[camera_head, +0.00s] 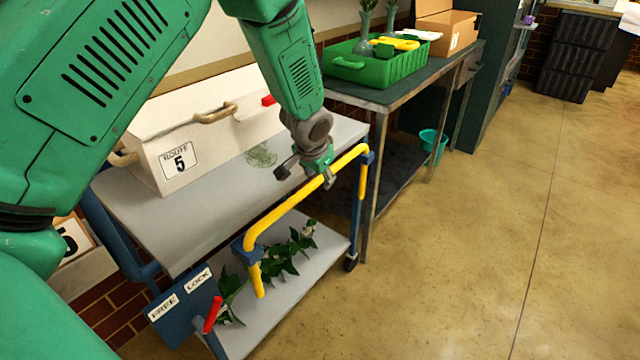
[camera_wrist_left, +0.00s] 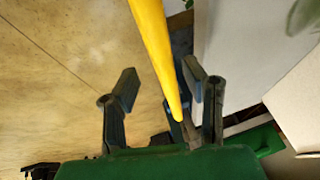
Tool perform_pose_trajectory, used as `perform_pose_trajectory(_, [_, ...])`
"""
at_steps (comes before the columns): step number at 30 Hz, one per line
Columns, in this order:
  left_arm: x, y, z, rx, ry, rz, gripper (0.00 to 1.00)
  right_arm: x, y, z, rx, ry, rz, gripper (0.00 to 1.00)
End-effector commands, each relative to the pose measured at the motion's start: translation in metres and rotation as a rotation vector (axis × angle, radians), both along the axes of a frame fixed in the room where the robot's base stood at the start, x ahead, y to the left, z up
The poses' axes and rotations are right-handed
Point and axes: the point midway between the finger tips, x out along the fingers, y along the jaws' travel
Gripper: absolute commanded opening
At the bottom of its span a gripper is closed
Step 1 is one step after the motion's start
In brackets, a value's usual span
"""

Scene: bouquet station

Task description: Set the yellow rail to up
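The yellow rail (camera_head: 300,199) is a U-shaped bar along the near long side of a blue-framed cart, held at blue brackets. Its long bar runs above the brackets, and short yellow ends show below them. My left gripper (camera_head: 306,176) is over the far half of the long bar, fingers pointing down. In the left wrist view the rail (camera_wrist_left: 156,50) passes between the two open fingers (camera_wrist_left: 160,82), with a gap at the left finger. I cannot tell whether the right finger touches it. My right gripper is in neither view.
The cart's grey top (camera_head: 200,225) carries a white box (camera_head: 215,135) labelled ROUTE 5. Leafy stems (camera_head: 285,255) lie on its lower shelf. A red-tipped lever (camera_head: 212,315) stands by the FREE and LOCK plate (camera_head: 180,305). A green crate (camera_head: 375,68) sits on a bench behind. Floor at right is clear.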

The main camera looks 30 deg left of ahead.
Motion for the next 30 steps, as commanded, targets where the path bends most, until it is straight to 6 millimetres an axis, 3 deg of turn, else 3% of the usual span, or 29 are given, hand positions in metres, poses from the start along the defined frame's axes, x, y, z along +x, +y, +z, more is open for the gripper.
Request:
perform_pose_trajectory(4, [0.006,0.003,-0.014,-0.001,0.000,0.002,0.39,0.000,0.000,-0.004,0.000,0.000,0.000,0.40])
perform_pose_trajectory(14, [0.007,0.002,-0.016,0.002,0.001,0.001,0.39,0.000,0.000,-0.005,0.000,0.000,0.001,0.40])
perform_pose_trajectory(15, [0.007,0.002,-0.016,0.002,0.001,0.001,0.36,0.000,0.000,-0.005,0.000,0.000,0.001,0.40])
perform_pose_trajectory(18, [0.007,0.002,-0.016,0.001,0.001,0.001,0.01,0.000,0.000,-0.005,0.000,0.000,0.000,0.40])
perform_pose_trajectory(26, [0.007,0.002,-0.014,-0.001,0.001,0.000,0.00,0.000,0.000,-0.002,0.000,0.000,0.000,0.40])
perform_pose_trajectory(30, [0.007,0.002,0.000,0.001,0.000,0.000,0.00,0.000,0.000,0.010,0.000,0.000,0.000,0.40])
